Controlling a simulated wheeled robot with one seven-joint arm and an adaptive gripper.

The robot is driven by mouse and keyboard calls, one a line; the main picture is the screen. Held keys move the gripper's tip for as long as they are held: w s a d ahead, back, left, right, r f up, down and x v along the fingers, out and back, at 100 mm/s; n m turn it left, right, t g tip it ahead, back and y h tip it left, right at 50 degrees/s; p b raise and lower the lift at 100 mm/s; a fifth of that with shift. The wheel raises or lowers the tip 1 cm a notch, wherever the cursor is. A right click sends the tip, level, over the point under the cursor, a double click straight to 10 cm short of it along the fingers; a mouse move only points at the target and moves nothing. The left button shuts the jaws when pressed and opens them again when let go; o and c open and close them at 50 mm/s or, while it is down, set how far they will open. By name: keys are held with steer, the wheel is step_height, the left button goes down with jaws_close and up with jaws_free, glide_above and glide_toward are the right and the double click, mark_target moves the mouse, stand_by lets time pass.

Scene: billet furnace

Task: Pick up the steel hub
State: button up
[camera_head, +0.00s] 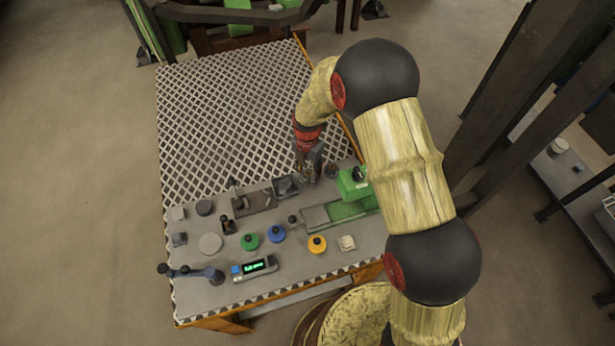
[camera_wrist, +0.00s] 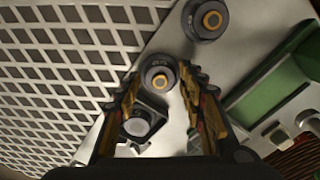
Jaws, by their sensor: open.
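Two dark round metal parts with brass-coloured rings in their middles show in the wrist view. The nearer part (camera_wrist: 158,79) is between and just ahead of my fingertips, and the farther part (camera_wrist: 207,20) is at the top. I cannot tell for certain which of them is the steel hub. In the head view, the nearer one (camera_head: 331,171) stands just right of my gripper (camera_head: 309,174), on the grey work panel (camera_head: 215,285). My gripper is open and points down over the panel. It also shows in the wrist view (camera_wrist: 163,84), with nothing held between its fingers.
A green box (camera_head: 351,188) and a green-lined tray (camera_head: 340,211) stand close on the right. Coloured knobs and a display (camera_head: 255,267) are nearer the front. The lattice surface (camera_head: 225,115) behind is clear.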

steer(key=shift+c, duration=0.5)
jaws_close()
steer(key=shift+r, duration=0.1)
